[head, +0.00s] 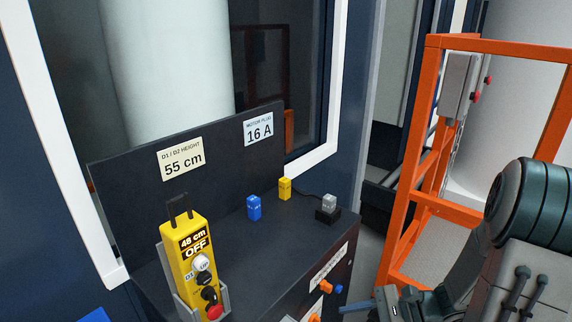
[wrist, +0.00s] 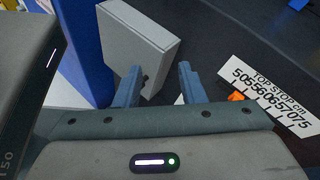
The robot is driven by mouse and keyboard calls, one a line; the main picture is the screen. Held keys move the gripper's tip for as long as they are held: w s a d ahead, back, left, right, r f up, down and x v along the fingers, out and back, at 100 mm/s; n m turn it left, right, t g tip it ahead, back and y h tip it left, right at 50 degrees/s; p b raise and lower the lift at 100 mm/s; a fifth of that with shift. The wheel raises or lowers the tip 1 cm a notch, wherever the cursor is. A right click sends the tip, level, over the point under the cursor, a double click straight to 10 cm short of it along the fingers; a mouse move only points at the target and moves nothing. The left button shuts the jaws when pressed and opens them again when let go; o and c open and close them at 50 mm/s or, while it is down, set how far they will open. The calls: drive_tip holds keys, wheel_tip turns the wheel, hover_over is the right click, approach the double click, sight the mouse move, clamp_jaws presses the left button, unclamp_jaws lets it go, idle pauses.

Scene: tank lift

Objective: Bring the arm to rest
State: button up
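My gripper (head: 362,305) is at the bottom right of the head view, in front of the cabinet's front panel, with my arm reaching in from the right. In the wrist view my gripper (wrist: 160,84) has its two blue-grey fingers apart, with nothing visibly held between them. A grey box (wrist: 140,45) lies beyond the fingers; I cannot tell whether the left finger touches it. An orange pointer (wrist: 237,97) sits by a white scale label (wrist: 268,95) reading "TOP STOP cm", right of the fingers.
A dark console (head: 290,235) holds a yellow pendant (head: 190,262) showing "48 cm OFF", a blue plug (head: 254,208), a yellow plug (head: 285,188) and a grey plug (head: 328,202) in a black socket. Orange knobs (head: 326,287) are on its front. An orange frame (head: 412,160) stands at right.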

drive_tip(key=s+r+n+h+p, duration=0.3)
drive_tip(key=r+n+h, duration=0.3)
drive_tip(key=r, duration=0.3)
drive_tip(key=s+r+n+t+h+p, duration=0.1)
drive_tip(key=s+r+n+h+p, duration=0.2)
drive_tip(key=r+n+h, duration=0.4)
wheel_tip(320, 180, up, 2)
drive_tip(key=s+n, duration=0.1)
drive_tip(key=n, duration=0.1)
drive_tip(key=shift+s+d+r+n, duration=0.15)
drive_tip(key=shift+r+n, duration=0.05)
drive_tip(key=shift+n, duration=0.1)
drive_tip(key=shift+c, duration=0.4)
idle(3.0)
